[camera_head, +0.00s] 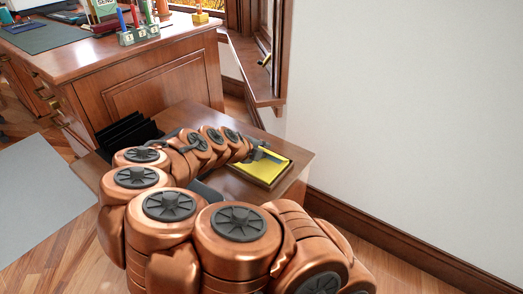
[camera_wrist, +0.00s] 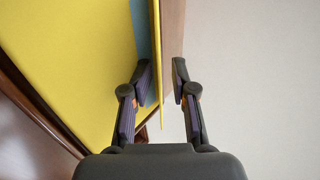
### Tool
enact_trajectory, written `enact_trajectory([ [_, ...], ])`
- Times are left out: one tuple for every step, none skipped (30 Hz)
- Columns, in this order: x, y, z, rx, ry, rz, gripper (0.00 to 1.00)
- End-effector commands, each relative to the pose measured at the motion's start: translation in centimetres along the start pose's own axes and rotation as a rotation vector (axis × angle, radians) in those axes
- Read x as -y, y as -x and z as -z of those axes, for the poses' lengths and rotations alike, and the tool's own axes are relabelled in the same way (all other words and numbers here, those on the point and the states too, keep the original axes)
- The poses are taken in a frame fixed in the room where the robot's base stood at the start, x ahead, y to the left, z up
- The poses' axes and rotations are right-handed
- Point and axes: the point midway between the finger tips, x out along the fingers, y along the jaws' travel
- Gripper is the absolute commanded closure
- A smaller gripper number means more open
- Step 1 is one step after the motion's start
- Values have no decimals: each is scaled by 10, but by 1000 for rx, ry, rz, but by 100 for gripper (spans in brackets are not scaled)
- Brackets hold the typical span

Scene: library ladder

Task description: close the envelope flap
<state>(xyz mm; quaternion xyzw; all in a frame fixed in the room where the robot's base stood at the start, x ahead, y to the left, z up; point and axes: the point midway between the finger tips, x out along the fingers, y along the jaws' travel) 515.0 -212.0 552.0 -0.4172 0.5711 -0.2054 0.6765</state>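In the wrist view the envelope (camera_wrist: 70,50) fills the upper left. Its flap (camera_wrist: 158,60) stands up and shows nearly edge-on as a thin yellow strip, with a blue-grey lining strip beside it. My gripper (camera_wrist: 162,74) is open, one finger on each side of the flap, with gaps visible. In the head view my gripper (camera_head: 261,151) is small, at the envelope's far edge.
A black file rack (camera_head: 128,133) stands on the low table (camera_head: 190,114), left of my arm. The large desk (camera_head: 150,75) with stamps and a green pad (camera_head: 40,36) is behind. A window sill (camera_head: 255,80) juts out at the back, and a bare white wall (camera_head: 400,100) is on the right.

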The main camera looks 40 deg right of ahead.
Motion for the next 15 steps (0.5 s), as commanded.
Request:
enact_trajectory([
  [0, 0, 0, 0, 0, -1, 72],
  [0, 0, 0, 0, 0, -1, 72],
  [0, 0, 0, 0, 0, -1, 72],
  [0, 0, 0, 0, 0, -1, 72],
  [0, 0, 0, 0, 0, -1, 72],
  [0, 1, 0, 0, 0, -1, 72],
  [0, 2, 0, 1, 0, 0, 72],
  [0, 3, -1, 1, 0, 0, 72],
  [0, 6, -1, 2, 0, 0, 72],
  [0, 8, -1, 3, 0, 1, 72],
  [0, 11, -1, 4, 0, 1, 72],
  [0, 16, -1, 4, -1, 2, 72],
  [1, 20, -2, 5, -1, 2, 72],
  [1, 24, -2, 6, -1, 2, 72],
  [1, 29, -1, 5, -2, 2, 72],
])
